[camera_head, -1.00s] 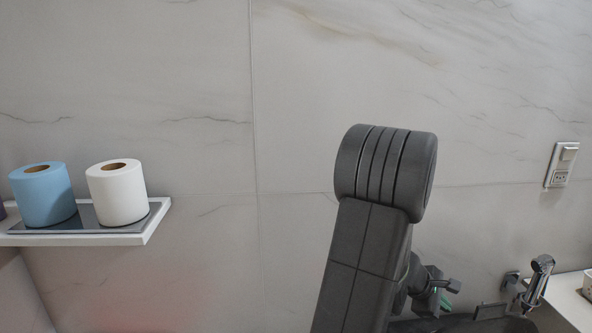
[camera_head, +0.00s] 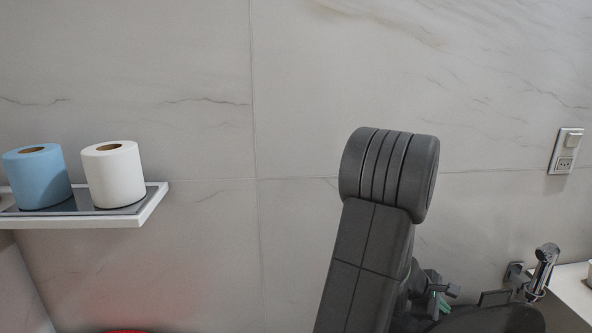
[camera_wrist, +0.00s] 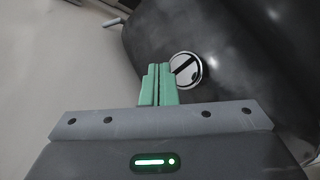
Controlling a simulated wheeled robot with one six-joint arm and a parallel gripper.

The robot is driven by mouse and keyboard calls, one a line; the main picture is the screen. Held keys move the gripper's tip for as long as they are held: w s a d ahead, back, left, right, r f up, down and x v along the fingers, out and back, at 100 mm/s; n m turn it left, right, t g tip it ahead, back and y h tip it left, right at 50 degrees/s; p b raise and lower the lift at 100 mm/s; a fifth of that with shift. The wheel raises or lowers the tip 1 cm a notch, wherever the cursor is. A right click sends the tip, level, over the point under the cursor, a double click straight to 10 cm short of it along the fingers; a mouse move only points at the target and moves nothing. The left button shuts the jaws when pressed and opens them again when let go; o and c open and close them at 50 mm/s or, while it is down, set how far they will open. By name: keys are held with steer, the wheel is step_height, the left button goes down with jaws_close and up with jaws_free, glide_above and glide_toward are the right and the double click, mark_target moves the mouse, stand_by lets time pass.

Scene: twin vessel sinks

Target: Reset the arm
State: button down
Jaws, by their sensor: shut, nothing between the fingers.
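My gripper shows in the wrist view (camera_wrist: 158,84), its two green fingers pressed together with nothing between them. Beyond the fingertips is a dark, curved, glossy surface with a round metal disc (camera_wrist: 186,70) crossed by a dark slot. In the head view my dark arm stands folded at centre right. Part of the green of my gripper shows low, behind the arm, and its fingertips are largely hidden there.
A shelf (camera_head: 150,208) at left holds a blue roll (camera_head: 38,182) and a white roll (camera_head: 115,180). A wall socket plate (camera_head: 566,151) is at right. A red edge (camera_head: 125,331) shows at the bottom. The middle wall is bare.

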steer(key=shift+f+b, duration=0.4)
steer(key=shift+f, duration=0.4)
steer(key=shift+r+b, duration=0.1)
steer(key=shift+b, duration=0.7)
